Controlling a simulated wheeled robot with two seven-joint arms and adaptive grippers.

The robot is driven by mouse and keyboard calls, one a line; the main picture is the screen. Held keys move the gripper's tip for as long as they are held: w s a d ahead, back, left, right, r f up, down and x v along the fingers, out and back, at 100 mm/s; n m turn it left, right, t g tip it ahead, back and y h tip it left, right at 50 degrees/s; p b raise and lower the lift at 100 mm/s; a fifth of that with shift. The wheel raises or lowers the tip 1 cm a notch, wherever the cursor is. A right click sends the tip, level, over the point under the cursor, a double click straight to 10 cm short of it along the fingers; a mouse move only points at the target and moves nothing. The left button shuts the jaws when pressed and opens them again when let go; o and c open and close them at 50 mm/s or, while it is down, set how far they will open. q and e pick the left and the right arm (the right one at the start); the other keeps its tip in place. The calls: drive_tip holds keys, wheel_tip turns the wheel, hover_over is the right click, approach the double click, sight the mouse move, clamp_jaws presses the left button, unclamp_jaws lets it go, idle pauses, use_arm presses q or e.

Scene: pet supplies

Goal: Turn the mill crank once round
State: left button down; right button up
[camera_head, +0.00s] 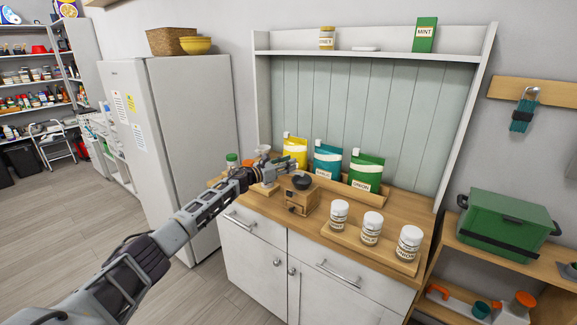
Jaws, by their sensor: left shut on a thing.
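A small wooden mill (298,197) with a dark round top (301,182) stands on the wooden counter. My left gripper (286,167) reaches in from the left, just behind and left of the mill's top. It is shut on the mill's crank, which is mostly hidden by the fingers, so its exact angle cannot be told. My right gripper is not in view.
Yellow, blue and green pouches (327,162) stand behind the mill in a wooden tray. Three white jars (371,229) stand on a board at right. A green-capped jar (232,160) is near my left wrist. The fridge (190,120) is left of the counter.

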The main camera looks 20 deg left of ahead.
use_arm(q)
drive_tip(key=c, duration=1.2)
unclamp_jaws()
drive_tip(key=shift+v, duration=5.95)
